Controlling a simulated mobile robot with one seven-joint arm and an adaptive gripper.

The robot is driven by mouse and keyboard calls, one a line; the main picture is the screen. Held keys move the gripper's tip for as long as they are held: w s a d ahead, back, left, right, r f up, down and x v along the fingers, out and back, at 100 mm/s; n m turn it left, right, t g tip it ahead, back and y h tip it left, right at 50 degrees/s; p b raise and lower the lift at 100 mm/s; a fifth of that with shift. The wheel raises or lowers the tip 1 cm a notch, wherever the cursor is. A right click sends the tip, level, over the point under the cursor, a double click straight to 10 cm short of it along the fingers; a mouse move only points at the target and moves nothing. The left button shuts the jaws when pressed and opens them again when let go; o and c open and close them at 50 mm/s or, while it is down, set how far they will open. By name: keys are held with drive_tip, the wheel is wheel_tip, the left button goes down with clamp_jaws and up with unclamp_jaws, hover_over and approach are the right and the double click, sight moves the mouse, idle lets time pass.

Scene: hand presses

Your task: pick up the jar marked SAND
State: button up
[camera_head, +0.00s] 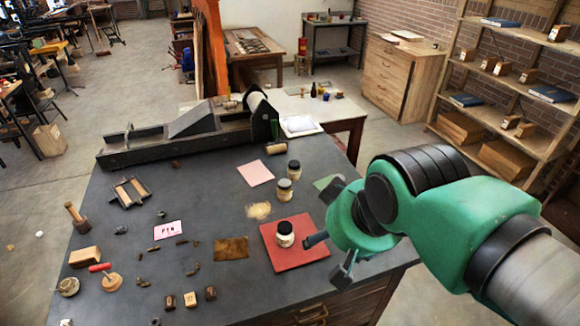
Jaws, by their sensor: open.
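Three small jars with dark lids and pale labels stand on the dark worktop. One jar (285,234) stands on a red mat (306,250). A second jar (284,190) stands behind it, and a third jar (294,170) stands farther back. The label writing is too small to read, so I cannot tell which is marked SAND. My gripper (327,242) is open, with its dark fingers spread, just right of the jar on the red mat. It appears empty and apart from the jars.
A pale grainy patch (259,211) lies left of the jars. A brown mat (231,248), a pink card (168,229) and small blocks lie farther left. A long dark press (180,133) stands along the back edge of the worktop (200,190).

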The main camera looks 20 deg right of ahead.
drive_tip(key=shift+o, duration=0.6)
